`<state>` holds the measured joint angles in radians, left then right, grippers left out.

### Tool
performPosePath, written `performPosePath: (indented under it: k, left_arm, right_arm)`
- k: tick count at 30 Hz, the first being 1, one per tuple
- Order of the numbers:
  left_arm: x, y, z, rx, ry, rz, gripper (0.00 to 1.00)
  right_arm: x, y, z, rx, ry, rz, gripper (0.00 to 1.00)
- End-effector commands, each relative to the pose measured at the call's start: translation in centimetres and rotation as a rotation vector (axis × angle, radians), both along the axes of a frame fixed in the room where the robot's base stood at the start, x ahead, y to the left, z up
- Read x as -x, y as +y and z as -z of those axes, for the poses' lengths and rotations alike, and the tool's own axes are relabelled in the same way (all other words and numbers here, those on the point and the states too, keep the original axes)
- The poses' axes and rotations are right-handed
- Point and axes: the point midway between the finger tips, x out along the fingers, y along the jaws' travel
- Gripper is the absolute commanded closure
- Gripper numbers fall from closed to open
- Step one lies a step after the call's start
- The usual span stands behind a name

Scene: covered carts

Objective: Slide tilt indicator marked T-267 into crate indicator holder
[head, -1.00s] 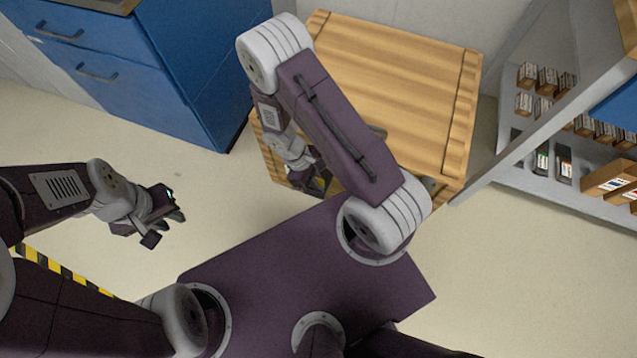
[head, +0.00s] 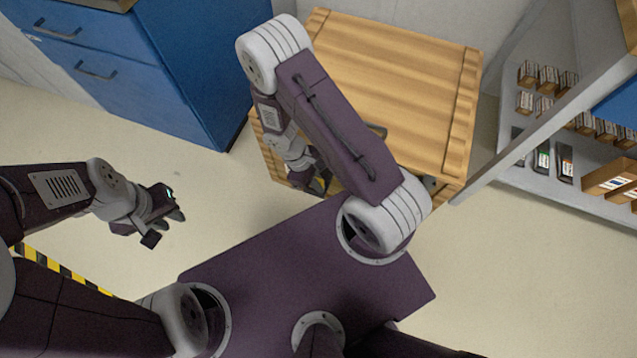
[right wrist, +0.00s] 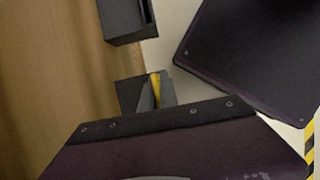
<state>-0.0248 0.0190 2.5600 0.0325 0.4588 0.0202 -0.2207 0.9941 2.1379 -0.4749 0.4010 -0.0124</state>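The wooden crate (head: 400,75) stands at the upper middle of the head view, partly behind my right arm. My right gripper (head: 318,180) is low at the crate's front side, with a small yellow patch by its fingers. In the right wrist view a narrow yellow piece (right wrist: 155,90) shows beside a dark block above my gripper's palm. A dark slotted block (right wrist: 128,22) is farther up, by the crate's wood (right wrist: 50,70). I cannot tell whether these blocks are fingers or holder. No T-267 marking is readable. My left gripper (head: 167,228) is open and empty over the floor.
A blue drawer cabinet (head: 150,75) stands at the upper left. At the right is a grey shelf unit (head: 525,175) with several small boxes and dark cards. The floor (head: 210,185) between cabinet and crate is clear. Yellow-black tape (head: 65,272) lies at the lower left.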

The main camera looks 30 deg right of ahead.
Motion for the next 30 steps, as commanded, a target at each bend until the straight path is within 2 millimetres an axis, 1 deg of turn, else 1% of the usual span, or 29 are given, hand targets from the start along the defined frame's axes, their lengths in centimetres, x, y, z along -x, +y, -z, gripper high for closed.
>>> performPosePath:
  k: [10, 23, 30]
  left_arm:
    - [0.0, 0.0, -1.3, 0.0, 0.0, 0.0, 0.75]
    - [0.0, 0.0, -1.2, 0.0, 0.0, 0.0, 0.75]
    - [0.0, 0.0, -1.6, 0.0, 0.0, 0.0, 0.75]
  right_arm:
    - [0.0, 0.0, -1.1, 0.0, 0.0, 0.0, 1.0]
    - [0.0, 0.0, -1.0, -0.001, -0.001, 0.0, 1.0]
    - [0.0, 0.2, -1.1, 0.0, 0.0, -0.001, 1.0]
